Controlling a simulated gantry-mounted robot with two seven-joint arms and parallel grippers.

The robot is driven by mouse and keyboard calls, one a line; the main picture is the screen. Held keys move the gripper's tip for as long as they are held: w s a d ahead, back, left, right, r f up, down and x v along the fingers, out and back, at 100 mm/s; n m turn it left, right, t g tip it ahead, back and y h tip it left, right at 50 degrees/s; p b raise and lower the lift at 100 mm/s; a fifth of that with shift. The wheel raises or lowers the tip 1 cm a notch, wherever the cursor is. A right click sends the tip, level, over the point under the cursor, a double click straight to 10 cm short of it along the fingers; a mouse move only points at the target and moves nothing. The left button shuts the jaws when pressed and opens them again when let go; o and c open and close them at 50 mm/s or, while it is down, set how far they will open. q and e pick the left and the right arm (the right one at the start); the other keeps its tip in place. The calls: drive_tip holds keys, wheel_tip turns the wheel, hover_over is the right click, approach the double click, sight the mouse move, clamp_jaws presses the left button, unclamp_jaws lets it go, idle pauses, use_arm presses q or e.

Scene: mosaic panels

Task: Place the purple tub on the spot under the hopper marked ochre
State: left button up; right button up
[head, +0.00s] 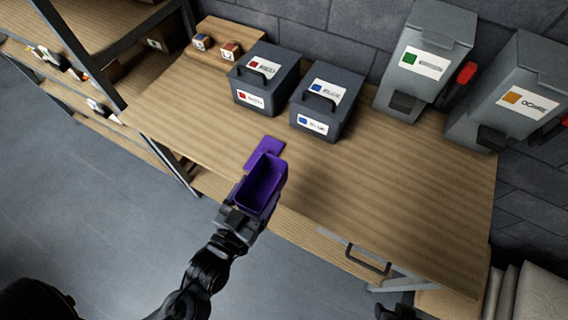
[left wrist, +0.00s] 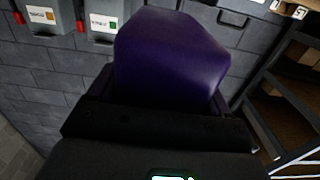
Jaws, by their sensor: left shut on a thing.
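The purple tub (head: 262,183) is held by my left gripper (head: 243,207) in front of the bench's front edge, open top showing and empty inside. The left gripper is shut on its near end. In the left wrist view the tub (left wrist: 170,60) fills the middle. The ochre hopper (head: 522,98) stands at the back right of the bench, with an orange square and the label OCHRE; it also shows at the upper left of the left wrist view (left wrist: 43,16). The spot under its dark spout is not clearly visible. A dark part at the bottom edge may be my right gripper (head: 397,311).
A green-marked hopper (head: 424,62) stands left of the ochre one. Two dark lidded boxes, red-marked (head: 264,80) and blue-marked (head: 325,101), stand mid-bench. The bench's right front is clear.

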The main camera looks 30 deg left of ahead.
use_arm(q)
wheel_tip(320, 180, down, 10)
drive_tip(key=s+b, duration=0.2)
drive_tip(key=b, duration=0.6)
hover_over(301, 176)
drive_tip(key=s+a, duration=0.3)
drive_tip(key=a, duration=0.1)
drive_tip(key=shift+w+f, duration=0.15)
drive_tip(key=shift+w, duration=0.4)
wheel_tip(301, 176, down, 3)
drive_tip(key=shift+r, duration=0.15)
drive_tip(key=shift+s+f, duration=0.1)
drive_tip(key=shift+f, duration=0.2)
use_arm(e)
wheel_tip(301, 176, down, 10)
drive_tip(key=shift+a+f, duration=0.15)
drive_tip(key=shift+a, duration=0.1)
use_arm(q)
drive_tip(key=shift+f+b, duration=0.2)
drive_tip(key=shift+b, duration=0.1)
use_arm(e)
drive_tip(key=shift+w, duration=0.1)
use_arm(q)
drive_tip(key=o, duration=1)
